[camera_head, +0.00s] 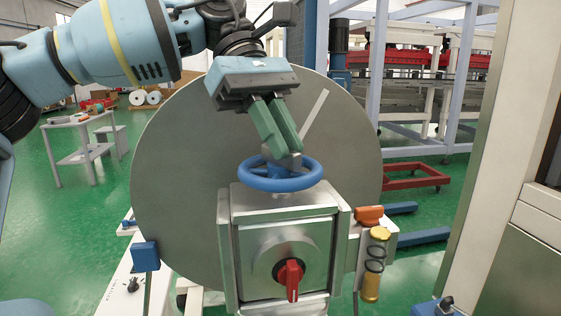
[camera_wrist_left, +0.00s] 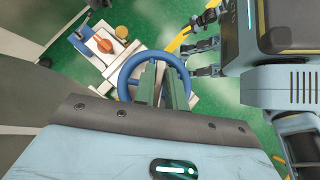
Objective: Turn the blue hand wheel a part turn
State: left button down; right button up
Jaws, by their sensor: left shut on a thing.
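The blue hand wheel (camera_head: 280,185) lies flat on top of a grey metal box (camera_head: 285,210) in the head view. It also shows as a blue ring in the left wrist view (camera_wrist_left: 125,80). My left gripper (camera_head: 288,157) reaches down from above with its green fingers. It is shut on the wheel, with the fingertips near the far side of the rim and the hub. The fingers hide part of the wheel in the wrist view, so the exact contact is hard to see.
A red rotary knob (camera_head: 290,280) is on the box's front. A large grey disc (camera_head: 180,190) stands right behind the box. An orange part (camera_head: 369,215) and a yellow-capped cylinder (camera_head: 376,260) sit at its right. A light panel (camera_head: 500,150) stands farther right.

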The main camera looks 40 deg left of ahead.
pick_arm(q)
jog(key=shift+m+g+y, duration=0.3)
jog(key=shift+m+g, duration=0.6)
jog(key=shift+m, duration=0.5)
jog(key=shift+f+m+g, duration=0.1)
jog(key=shift+m+g, duration=0.2)
jog(key=shift+m, duration=0.1)
jog(key=c, duration=1.9)
grip_release()
jog(key=shift+m, duration=0.4)
jog(key=o, duration=0.5)
jog(key=shift+o, duration=0.2)
